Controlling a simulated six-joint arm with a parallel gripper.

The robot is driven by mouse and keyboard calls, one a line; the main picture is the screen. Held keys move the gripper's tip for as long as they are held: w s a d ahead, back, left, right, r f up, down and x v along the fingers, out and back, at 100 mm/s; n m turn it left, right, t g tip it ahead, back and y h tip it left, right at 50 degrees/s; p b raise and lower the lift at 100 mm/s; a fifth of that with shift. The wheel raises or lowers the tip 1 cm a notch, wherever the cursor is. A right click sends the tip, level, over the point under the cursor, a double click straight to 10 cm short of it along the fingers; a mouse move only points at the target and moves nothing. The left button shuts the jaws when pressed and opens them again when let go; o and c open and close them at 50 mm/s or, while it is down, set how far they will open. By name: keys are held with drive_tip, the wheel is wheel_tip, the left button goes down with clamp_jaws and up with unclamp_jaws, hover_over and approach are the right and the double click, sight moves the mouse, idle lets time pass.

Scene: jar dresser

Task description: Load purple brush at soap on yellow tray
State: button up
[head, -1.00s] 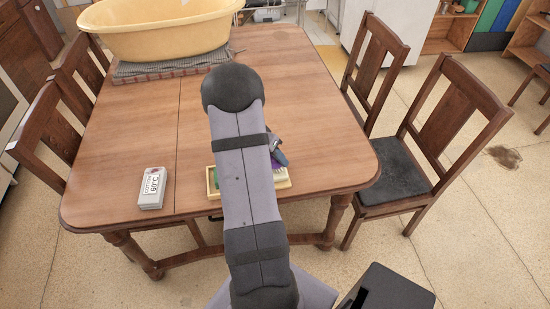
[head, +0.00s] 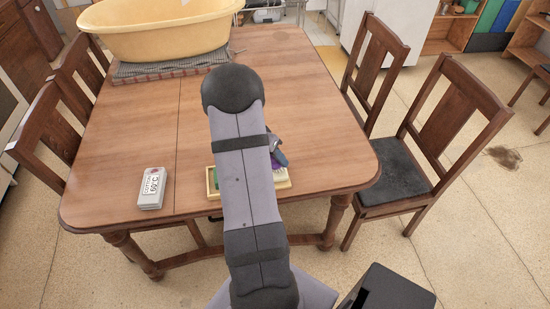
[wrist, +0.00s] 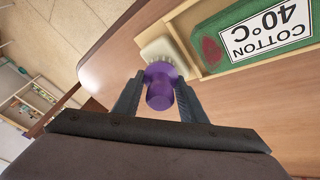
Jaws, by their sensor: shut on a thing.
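In the wrist view my gripper (wrist: 160,95) is shut on the purple brush (wrist: 160,87), its fingers on either side of the round purple handle. Contact between brush and tray cannot be told.
A white "COTTON 60°C" box (head: 152,188) lies on the wooden table (head: 130,140) left of the tray. A yellow tub (head: 160,38) stands on a grey mat (head: 172,65) at the back. Wooden chairs (head: 440,140) flank the table. The table's middle is mostly clear.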

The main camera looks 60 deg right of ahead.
drive_tip(key=shift+s+a+f, duration=0.1)
drive_tip(key=shift+r+p, duration=1.85)
drive_tip(key=shift+r, duration=1.75)
